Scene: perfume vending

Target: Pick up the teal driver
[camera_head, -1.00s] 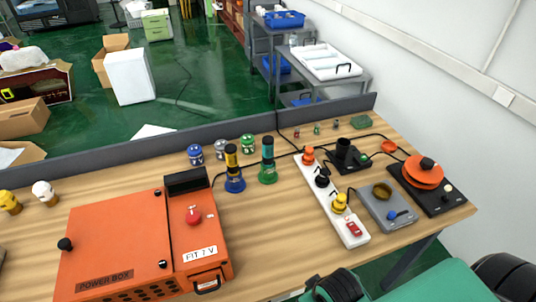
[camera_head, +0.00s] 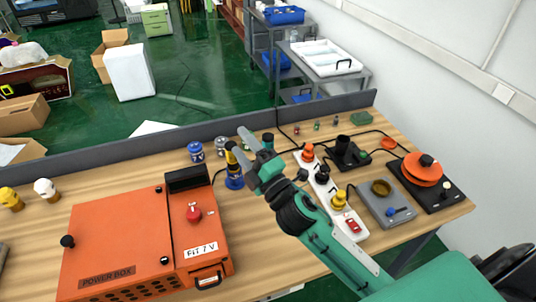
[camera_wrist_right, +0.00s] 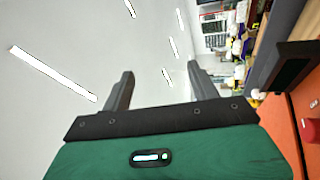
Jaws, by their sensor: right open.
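The teal driver (camera_head: 268,140) stands upright on the table; only its dark top shows in the head view, and my right gripper and arm hide the rest and its green stand. My right gripper (camera_head: 238,141) is open, its fingers in front of and to the left of the driver in the picture. In the right wrist view the two fingers (camera_wrist_right: 161,70) are apart with nothing between them, and the driver does not show. My left gripper is not in view.
A yellow-and-black driver (camera_head: 233,165) in a blue stand is close to my right fingers. An orange power box (camera_head: 115,235) fills the left of the table. A white power strip (camera_head: 349,217), grey device (camera_head: 398,212) and orange-topped device (camera_head: 423,168) stand right. A grey barrier (camera_head: 120,144) edges the back.

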